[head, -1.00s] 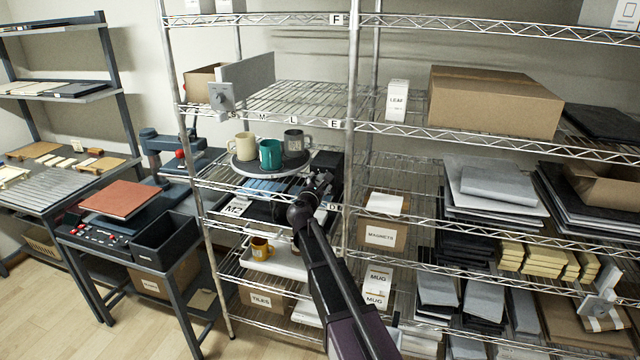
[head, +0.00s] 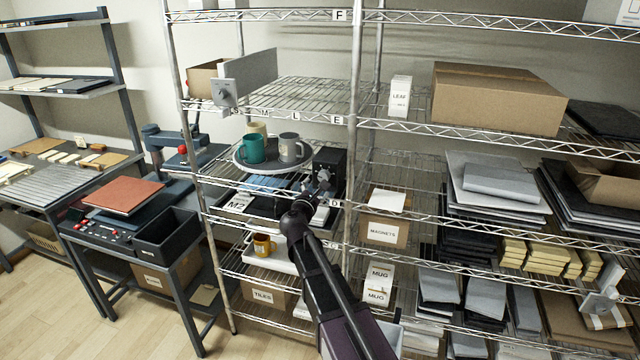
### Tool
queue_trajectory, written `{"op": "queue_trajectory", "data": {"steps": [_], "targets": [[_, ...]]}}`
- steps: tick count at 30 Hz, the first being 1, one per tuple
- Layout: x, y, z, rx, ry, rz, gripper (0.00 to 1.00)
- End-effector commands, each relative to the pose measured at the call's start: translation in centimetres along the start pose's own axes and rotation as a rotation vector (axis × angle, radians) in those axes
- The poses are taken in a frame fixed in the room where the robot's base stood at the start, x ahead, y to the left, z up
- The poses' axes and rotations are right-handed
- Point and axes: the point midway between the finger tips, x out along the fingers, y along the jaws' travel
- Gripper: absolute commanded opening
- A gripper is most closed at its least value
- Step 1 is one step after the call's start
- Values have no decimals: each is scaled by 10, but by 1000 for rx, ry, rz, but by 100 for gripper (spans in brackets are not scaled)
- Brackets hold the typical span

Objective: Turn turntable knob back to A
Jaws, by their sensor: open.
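The round grey turntable (head: 268,168) is on the middle-left shelf with three mugs on it. The teal mug (head: 251,149) is at its left, the grey mug (head: 289,148) at its right front and the cream mug (head: 257,129) at the back, partly hidden. A black box (head: 330,160) stands just right of the turntable. My gripper (head: 323,181) is open, small in view, in front of this box's lower part. The knob and its letter marks cannot be made out; my gripper may cover them. Contact cannot be told.
Shelf uprights (head: 354,120) and wire shelf edges frame the space around my arm. Below are a white tray (head: 277,258) with an orange mug (head: 262,244) and a tiles box (head: 263,294). A magnets box (head: 383,232) stands to the right.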

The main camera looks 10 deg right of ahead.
Motion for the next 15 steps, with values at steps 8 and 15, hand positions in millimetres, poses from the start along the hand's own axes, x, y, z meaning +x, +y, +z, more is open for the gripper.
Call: {"op": "queue_trajectory", "data": {"steps": [8, 15], "targets": [[-42, -1, 1, -1, 0, 0, 87], [-55, 0, 0, -1, 0, 0, 87]]}}
